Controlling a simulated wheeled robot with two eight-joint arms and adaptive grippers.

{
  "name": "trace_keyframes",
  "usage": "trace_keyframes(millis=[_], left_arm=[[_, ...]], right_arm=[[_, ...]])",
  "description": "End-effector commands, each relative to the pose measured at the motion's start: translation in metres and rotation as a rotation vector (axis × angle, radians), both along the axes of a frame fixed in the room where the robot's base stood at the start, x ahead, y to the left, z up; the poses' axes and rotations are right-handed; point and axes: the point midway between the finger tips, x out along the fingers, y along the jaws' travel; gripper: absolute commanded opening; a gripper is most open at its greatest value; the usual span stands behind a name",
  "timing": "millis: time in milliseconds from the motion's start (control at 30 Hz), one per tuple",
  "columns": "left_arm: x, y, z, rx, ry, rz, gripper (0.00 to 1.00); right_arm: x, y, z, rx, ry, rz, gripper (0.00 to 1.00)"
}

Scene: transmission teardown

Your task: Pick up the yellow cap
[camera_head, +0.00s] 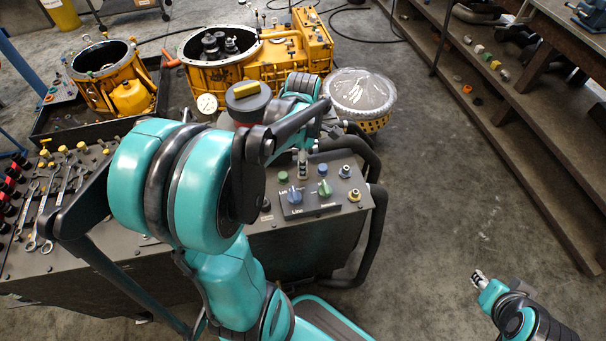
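My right gripper (479,279) is at the lower right, over bare floor, far from the caps. Its fingertips look close together, but nothing is clearly seen between them.
A dark cart (280,240) with a control panel and wrenches stands in front. Behind it are an orange transmission housing (285,60), an orange drum housing (90,85) in a black tray, and a film-covered yellow basket (370,124). The floor between cart and shelf is clear.

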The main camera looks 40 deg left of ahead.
Motion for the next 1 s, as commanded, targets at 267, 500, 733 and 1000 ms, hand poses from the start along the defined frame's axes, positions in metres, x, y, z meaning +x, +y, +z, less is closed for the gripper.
trace_keyframes(millis=[267, 500, 733, 1000], left_arm=[[0.004, 0.002, -0.043, 0.001, -0.001, -0.001, 0.51], [0.003, 0.002, -0.042, 0.001, -0.001, -0.002, 0.49], [0.003, 0.002, -0.042, 0.001, -0.001, -0.002, 0.17], [0.003, 0.002, -0.042, 0.001, -0.001, -0.002, 0.17]], right_arm=[[0.0, 0.0, -0.026, 0.0, 0.0, 0.0, 0.34], [0.0, 0.0, -0.024, 0.0, 0.0, 0.0, 0.34], [0.0, 0.0, -0.024, 0.0, 0.0, 0.0, 0.34], [0.0, 0.0, -0.024, 0.0, 0.0, 0.0, 0.34]])
